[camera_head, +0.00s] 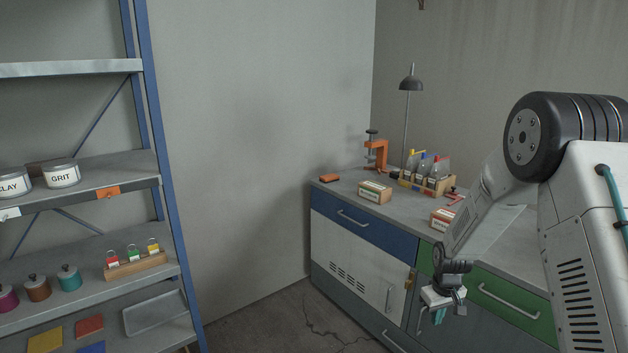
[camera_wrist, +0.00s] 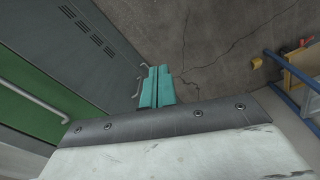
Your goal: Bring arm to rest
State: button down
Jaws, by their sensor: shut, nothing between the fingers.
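My gripper (camera_head: 438,317) hangs low in front of the bench cabinet, beside its green drawer, with its teal fingers pointing down. In the wrist view the two teal fingers of my gripper (camera_wrist: 157,72) lie side by side, shut, with nothing between them. Below them in that view is the cracked concrete floor (camera_wrist: 215,45). My arm is bent, coming down from the right side of the head view.
A blue-framed shelf (camera_head: 158,130) with tins and jars stands at left. Floor (camera_head: 270,325) between them is clear except for cracks.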

jog(key=s+a+r+m, duration=0.1)
jog(key=s+a+r, duration=0.1)
jog(key=s+r, duration=0.9)
jog(key=s+a+r+m, duration=0.1)
jog(key=s+a+r, duration=0.2)
jog(key=s+r, duration=0.8)
jog(key=s+a+r, duration=0.2)
jog(key=s+r, duration=0.9)
jog(key=s, duration=0.5)
jog(key=shift+s+a+m+t, duration=0.15)
jog(key=shift+a+m+t, duration=0.15)
jog(key=shift+a+m, duration=0.1)
